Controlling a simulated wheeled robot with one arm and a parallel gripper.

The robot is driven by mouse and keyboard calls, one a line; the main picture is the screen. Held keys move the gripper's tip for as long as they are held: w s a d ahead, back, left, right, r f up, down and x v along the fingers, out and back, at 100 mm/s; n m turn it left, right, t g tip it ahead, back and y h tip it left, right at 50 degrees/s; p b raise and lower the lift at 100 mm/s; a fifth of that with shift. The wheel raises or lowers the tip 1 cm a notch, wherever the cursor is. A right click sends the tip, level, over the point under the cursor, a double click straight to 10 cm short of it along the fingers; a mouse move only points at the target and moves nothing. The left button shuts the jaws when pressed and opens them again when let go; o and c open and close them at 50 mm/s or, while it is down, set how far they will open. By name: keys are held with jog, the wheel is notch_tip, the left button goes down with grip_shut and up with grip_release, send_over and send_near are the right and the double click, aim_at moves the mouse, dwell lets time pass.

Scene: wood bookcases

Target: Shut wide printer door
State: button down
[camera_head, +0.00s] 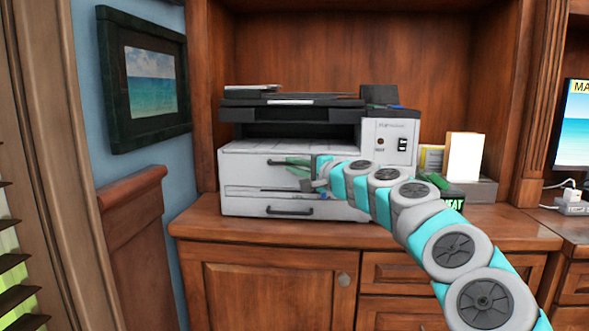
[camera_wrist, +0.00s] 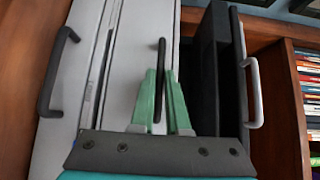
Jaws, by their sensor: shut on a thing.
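The white printer (camera_head: 395,160) with a dark top stands on the wood cabinet. Its wide front door (camera_head: 245,168) is the upper white panel, with a dark bar handle; whether it stands slightly open is hard to tell. The door also shows in the wrist view (camera_wrist: 128,62), turned sideways. My gripper (camera_head: 296,163) is at this handle, in front of the door. In the wrist view its two green fingers (camera_wrist: 165,95) are on either side of the dark handle (camera_wrist: 161,52), shut on it. My gripper partly hides the handle's right end in the head view.
A lower printer panel has its own dark handle (camera_head: 289,211). A grey box and a white card (camera_head: 464,157) stand right of the printer. A framed sea picture (camera_head: 148,75) hangs on the left wall. The cabinet top (camera_head: 205,222) has a narrow clear strip in front.

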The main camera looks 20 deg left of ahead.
jog(key=shift+d+r, duration=0.1)
jog(key=shift+r, duration=0.25)
jog(key=c, duration=1.2)
grip_release()
jog(key=shift+o, duration=1.4)
jog(key=shift+w+f, duration=0.1)
jog(key=shift+f, duration=0.05)
jog(key=b+v, duration=0.1)
jog(key=v, duration=0.6)
jog(key=shift+s+d, duration=0.25)
jog(key=shift+d, duration=0.05)
jog(key=shift+s, duration=0.1)
